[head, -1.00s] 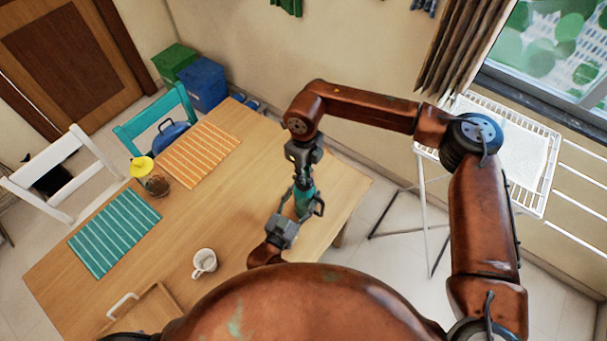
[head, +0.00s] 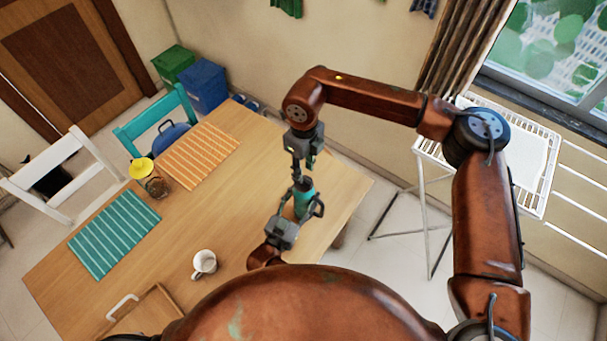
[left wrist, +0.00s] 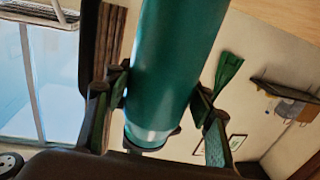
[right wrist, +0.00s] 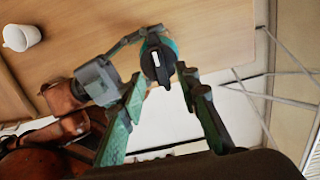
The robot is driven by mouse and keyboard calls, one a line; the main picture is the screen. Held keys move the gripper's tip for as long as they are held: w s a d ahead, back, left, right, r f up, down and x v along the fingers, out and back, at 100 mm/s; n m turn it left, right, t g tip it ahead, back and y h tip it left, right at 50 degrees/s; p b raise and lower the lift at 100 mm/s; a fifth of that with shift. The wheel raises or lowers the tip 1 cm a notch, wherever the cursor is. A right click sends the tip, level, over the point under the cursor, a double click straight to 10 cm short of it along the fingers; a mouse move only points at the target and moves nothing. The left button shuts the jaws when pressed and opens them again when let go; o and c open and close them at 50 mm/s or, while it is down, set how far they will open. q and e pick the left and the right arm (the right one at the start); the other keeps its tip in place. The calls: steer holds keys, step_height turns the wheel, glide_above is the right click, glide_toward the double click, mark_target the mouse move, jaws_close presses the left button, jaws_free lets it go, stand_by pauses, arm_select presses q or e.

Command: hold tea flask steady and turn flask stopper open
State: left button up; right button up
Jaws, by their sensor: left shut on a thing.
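The teal tea flask (head: 304,199) is near the table's right end in the head view; I cannot tell if its base touches the table. My left gripper (head: 304,208) is shut around its body. The left wrist view shows the flask (left wrist: 175,65) between the left gripper's fingers (left wrist: 160,88). The dark flask stopper (right wrist: 157,62), with a white mark, is on the flask's top in the right wrist view. My right gripper (head: 301,174) points down above the flask. Its fingers (right wrist: 162,78) are apart and empty, with the stopper just beyond the gap between their tips.
A white mug (head: 204,262), a wooden tray (head: 150,318), a jar with a yellow top (head: 150,178) and teal (head: 115,232) and orange (head: 200,155) mats are on the table (head: 225,215). A white rack (head: 535,165) stands right. The table around the flask is clear.

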mark_target(304, 178)
step_height(304, 178, up, 8)
stand_by(0.5)
arm_select(q)
steer(key=o, duration=1.7)
steer(key=shift+c, duration=0.2)
steer(key=shift+s, duration=0.1)
